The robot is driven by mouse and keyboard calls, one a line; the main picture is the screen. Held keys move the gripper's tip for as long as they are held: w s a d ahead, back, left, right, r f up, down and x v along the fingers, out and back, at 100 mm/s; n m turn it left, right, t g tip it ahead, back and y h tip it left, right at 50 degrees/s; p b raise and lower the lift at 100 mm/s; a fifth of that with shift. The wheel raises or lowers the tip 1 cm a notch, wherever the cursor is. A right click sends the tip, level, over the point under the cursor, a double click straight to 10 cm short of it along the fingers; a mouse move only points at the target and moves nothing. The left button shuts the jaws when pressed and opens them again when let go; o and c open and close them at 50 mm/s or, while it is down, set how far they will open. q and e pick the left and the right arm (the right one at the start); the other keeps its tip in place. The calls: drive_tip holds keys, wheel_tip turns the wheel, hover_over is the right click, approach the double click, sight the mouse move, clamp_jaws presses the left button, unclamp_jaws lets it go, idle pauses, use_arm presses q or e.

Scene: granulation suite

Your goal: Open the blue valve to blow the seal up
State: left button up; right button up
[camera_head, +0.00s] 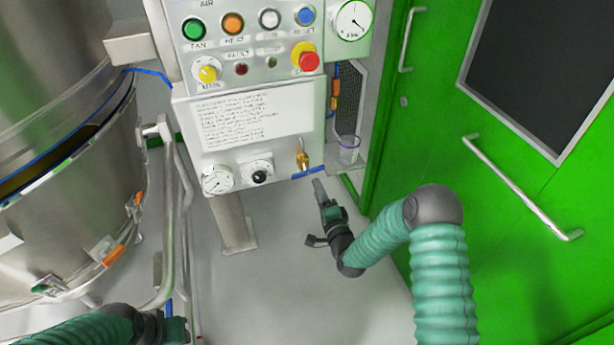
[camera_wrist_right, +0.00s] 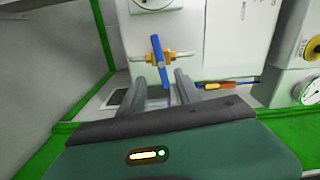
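The valve is a brass fitting (camera_head: 303,158) low on the right of the white panel, with a blue lever handle (camera_head: 308,173). In the right wrist view the blue handle (camera_wrist_right: 160,62) lies across the brass body and pipe line (camera_wrist_right: 148,58), roughly at right angles. My right gripper (camera_head: 319,190) is just below and in front of the handle. In the right wrist view it (camera_wrist_right: 162,84) is open, its fingers on either side of the handle's near end; contact cannot be told. The steel vessel at left has a blue-edged band (camera_head: 70,148), perhaps the seal. My left arm shows bottom left, its fingertips unseen.
The button panel (camera_head: 250,45) is above the valve, with a red stop button (camera_head: 308,61). A small gauge (camera_head: 217,179) and black knob (camera_head: 259,177) are left of the valve. A clear cup (camera_head: 347,150) stands close at right. Green doors (camera_head: 440,120) bound the right side.

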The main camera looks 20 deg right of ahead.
sight(308, 174)
drive_tip(key=w, duration=0.2)
drive_tip(key=w+b, duration=0.1)
drive_tip(key=w, duration=0.2)
drive_tip(key=w+a, duration=0.1)
drive_tip(key=w, duration=0.1)
drive_tip(key=shift+w+a, duration=0.1)
drive_tip(key=shift+w, duration=0.65)
use_arm(q)
drive_tip(key=shift+a+f, duration=0.2)
drive_tip(key=shift+f, duration=0.8)
use_arm(e)
drive_tip(key=shift+w+d, duration=0.2)
drive_tip(key=shift+d, duration=0.1)
drive_tip(key=shift+a, duration=0.15)
drive_tip(key=c, duration=0.6)
use_arm(q)
drive_tip(key=shift+a, duration=0.15)
use_arm(e)
clamp_jaws()
